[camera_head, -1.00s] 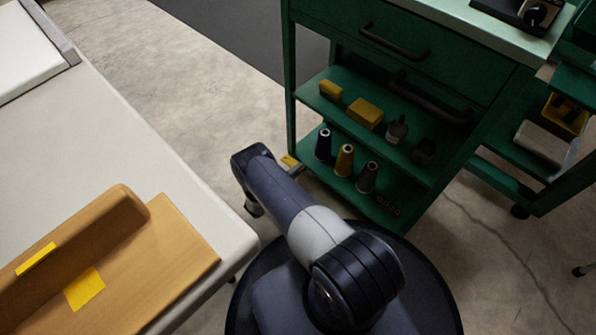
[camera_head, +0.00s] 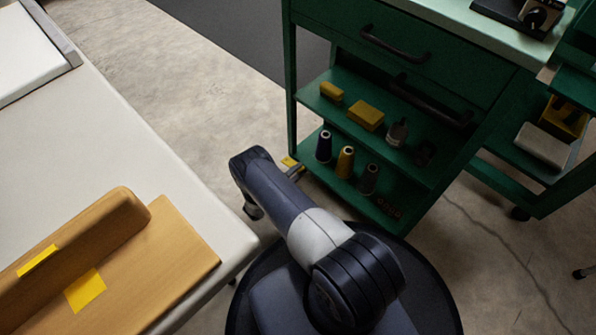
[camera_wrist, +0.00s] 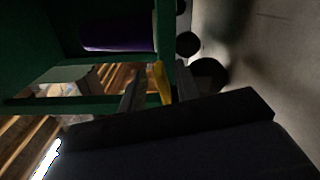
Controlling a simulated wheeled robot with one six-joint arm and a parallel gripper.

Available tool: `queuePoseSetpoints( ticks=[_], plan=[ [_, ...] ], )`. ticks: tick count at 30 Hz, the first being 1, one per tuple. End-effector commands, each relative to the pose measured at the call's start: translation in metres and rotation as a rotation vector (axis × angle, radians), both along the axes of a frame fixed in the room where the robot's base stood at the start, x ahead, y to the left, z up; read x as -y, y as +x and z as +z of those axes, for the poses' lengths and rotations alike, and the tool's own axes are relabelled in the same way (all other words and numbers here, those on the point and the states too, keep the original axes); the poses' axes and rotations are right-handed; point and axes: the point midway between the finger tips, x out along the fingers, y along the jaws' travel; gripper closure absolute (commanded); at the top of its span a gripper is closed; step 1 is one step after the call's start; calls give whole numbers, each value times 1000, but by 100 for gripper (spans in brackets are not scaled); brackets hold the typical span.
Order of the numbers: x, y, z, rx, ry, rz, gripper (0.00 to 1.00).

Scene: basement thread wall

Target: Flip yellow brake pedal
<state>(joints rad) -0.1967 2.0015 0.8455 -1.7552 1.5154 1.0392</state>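The yellow brake pedal (camera_head: 288,162) shows as a small yellow tab at the lower left corner of the green cart (camera_head: 420,165). In the wrist view the yellow pedal (camera_wrist: 162,80) lies between the two grey fingertips of my gripper (camera_wrist: 158,88). The fingers are apart, one on each side of the pedal. A gap shows on both sides, though the dim light makes contact hard to judge. In the head view my arm hides most of the gripper, and a small grey finger part shows beside the pedal.
Black casters (camera_wrist: 208,74) stand close by in the wrist view. The cart's shelves hold yellow blocks (camera_head: 365,115) and thread cones (camera_head: 345,162). A white table (camera_head: 120,140) with a wooden piece (camera_head: 170,250) is on the left. Concrete floor (camera_head: 180,85) is clear between table and cart.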

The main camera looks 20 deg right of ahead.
Motion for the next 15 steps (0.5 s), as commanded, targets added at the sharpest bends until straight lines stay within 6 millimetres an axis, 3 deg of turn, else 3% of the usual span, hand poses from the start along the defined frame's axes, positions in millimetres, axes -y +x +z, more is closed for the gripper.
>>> queuePoseSetpoints(
  ticks=[15],
  plan=[
    [-82,-33,1,0,0,2,69]
  ],
)
